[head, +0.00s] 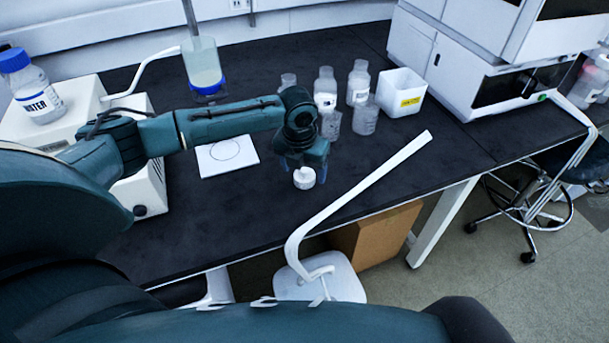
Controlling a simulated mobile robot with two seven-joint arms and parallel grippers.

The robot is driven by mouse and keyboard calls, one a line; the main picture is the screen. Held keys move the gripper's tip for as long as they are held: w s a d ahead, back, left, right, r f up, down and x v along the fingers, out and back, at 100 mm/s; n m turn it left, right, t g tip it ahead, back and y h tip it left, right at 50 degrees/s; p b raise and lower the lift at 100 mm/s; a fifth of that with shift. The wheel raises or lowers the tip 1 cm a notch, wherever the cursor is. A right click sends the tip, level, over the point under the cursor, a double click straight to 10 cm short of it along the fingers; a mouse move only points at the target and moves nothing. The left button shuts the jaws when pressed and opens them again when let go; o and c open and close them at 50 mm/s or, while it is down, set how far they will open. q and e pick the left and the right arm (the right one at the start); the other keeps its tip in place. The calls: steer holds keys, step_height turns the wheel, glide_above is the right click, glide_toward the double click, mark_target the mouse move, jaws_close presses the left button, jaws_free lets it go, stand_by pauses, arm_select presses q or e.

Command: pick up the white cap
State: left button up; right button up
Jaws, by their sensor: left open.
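The white cap (304,178) is a small round piece near the middle of the black bench. My left arm reaches in from the left, and my left gripper (304,168) points down right over the cap. Its fingers are open, at or just above the cap's top and sides. I cannot tell whether the fingers touch it. The upper edge of the cap is partly hidden by the gripper. My right gripper is not in view.
Several clear bottles (325,90) and a white box with a yellow label (400,92) stand behind the gripper. A white card with a circle (227,157) lies to the left. A water bottle (37,92) stands far left. A white instrument (480,60) fills the back right.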

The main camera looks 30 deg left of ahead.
arm_select(q)
steer(key=shift+f, duration=0.6)
steer(key=shift+c, duration=0.5)
steer(key=c, duration=1)
